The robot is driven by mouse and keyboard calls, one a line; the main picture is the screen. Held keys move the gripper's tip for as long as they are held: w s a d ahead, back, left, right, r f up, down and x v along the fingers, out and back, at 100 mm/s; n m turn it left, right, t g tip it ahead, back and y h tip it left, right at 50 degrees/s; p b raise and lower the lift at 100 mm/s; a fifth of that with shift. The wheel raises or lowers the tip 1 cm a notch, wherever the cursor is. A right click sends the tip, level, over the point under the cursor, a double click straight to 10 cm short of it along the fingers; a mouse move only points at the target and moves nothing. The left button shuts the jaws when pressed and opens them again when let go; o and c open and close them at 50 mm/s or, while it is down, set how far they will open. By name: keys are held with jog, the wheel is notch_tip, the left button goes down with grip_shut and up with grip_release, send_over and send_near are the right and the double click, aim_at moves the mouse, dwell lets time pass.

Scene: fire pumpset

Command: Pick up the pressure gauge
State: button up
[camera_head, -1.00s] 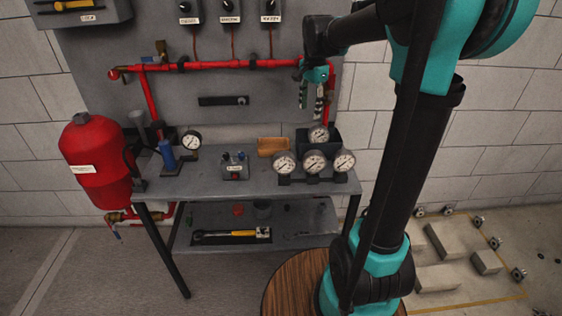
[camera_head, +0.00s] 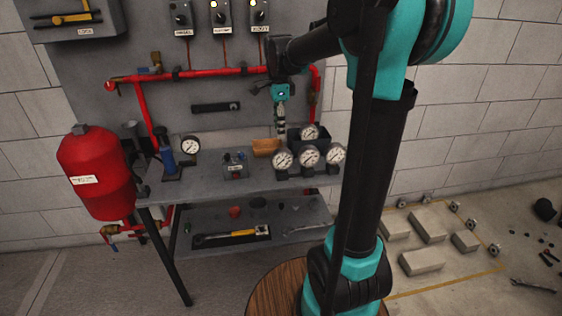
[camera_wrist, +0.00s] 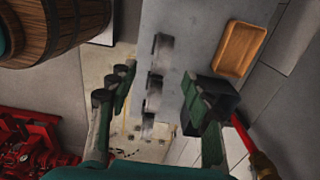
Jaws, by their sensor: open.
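Several round pressure gauges with white dials stand on the grey bench in the head view. Three are in a front row: left gauge (camera_head: 283,160), middle gauge (camera_head: 308,156) and right gauge (camera_head: 335,155). Another gauge (camera_head: 310,133) is behind them by a dark bin, and a lone gauge (camera_head: 190,146) stands further left. My gripper (camera_head: 281,133) points down above the bench, just behind the left front gauge, empty. In the wrist view my gripper (camera_wrist: 158,98) has its fingers wide apart, with the front row (camera_wrist: 156,88) seen edge-on from above, apparently farther below. Which gauge is meant cannot be told.
A wooden tray (camera_head: 265,147) and the dark bin (camera_wrist: 218,97) are close to my fingers. A control box (camera_head: 235,165) and blue hand pump (camera_head: 167,156) stand left. A red pipe (camera_head: 195,73) crosses the back panel. The bench front is mostly clear.

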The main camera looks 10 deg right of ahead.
aim_at(282, 150)
notch_tip(282, 150, down, 6)
jog(key=shift+w+d+f, duration=0.1)
jog(key=shift+w, duration=0.05)
jog(key=shift+w+d+f, duration=0.1)
jog(key=shift+d+f, duration=0.15)
jog(key=shift+f, duration=1.05)
jog(key=shift+w+d+f, duration=0.1)
jog(key=shift+d+f, duration=0.1)
jog(key=shift+f, duration=1.1)
grip_shut()
